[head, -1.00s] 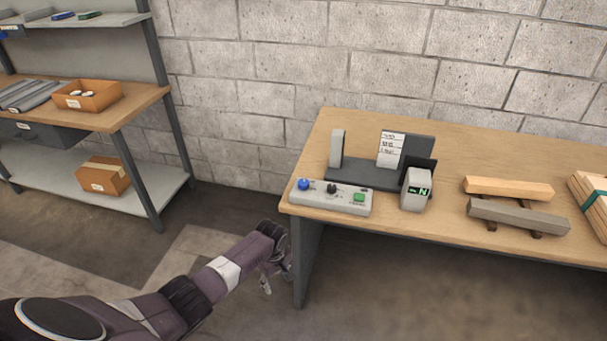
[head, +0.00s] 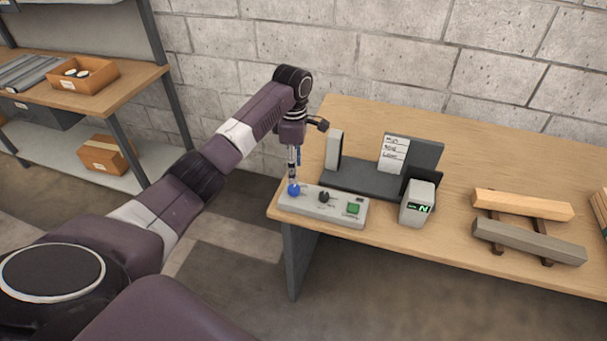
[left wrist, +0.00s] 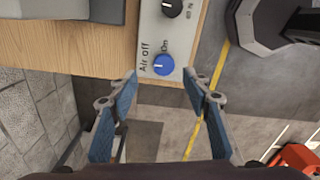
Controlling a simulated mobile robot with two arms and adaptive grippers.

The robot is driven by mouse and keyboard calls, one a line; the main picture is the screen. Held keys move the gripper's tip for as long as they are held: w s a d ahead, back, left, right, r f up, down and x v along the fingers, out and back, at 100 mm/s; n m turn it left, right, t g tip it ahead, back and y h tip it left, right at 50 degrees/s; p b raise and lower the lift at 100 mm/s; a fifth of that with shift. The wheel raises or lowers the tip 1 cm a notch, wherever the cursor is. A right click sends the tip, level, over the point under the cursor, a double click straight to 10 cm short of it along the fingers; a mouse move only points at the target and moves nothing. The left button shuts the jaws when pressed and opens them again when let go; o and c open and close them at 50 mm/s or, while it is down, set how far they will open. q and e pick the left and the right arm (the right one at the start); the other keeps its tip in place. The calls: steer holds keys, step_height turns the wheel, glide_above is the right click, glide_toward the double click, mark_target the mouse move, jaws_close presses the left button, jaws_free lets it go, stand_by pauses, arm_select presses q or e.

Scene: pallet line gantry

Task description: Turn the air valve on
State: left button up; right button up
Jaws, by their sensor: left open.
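The air valve is a round blue knob (head: 293,190) with a white pointer line on the left end of a grey control panel (head: 325,212) at the table's front left corner. In the left wrist view, the blue knob (left wrist: 164,65) has the labels "Air off" and "On" beside it; its white line appears to point toward the "Air off" side. My left gripper (head: 293,180) points down just above the knob. In the left wrist view, its blue-padded fingers (left wrist: 160,85) are apart, with nothing between them. My right gripper is not in view.
A black knob (head: 324,197) and a green button (head: 352,208) share the panel. Wooden bars (head: 525,222) lie further right. The table front between is clear.

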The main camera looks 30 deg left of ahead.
mark_target(294, 188)
arm_select(q)
steer(key=shift+s+f, duration=0.1)
steer(key=shift+f, duration=0.2)
steer(key=f, duration=0.1)
steer(key=s+f, duration=0.1)
steer(key=f, duration=0.1)
steer(key=shift+s+f+p, duration=0.1)
steer(key=shift+f+p, duration=0.05)
steer(key=shift+p, duration=0.2)
steer(key=shift+w+f, duration=0.2)
steer(key=shift+f, duration=1)
steer(key=shift+w+f, duration=0.1)
steer(key=shift+f, duration=0.35)
steer(key=c, duration=1.1)
steer(key=shift+c, duration=0.2)
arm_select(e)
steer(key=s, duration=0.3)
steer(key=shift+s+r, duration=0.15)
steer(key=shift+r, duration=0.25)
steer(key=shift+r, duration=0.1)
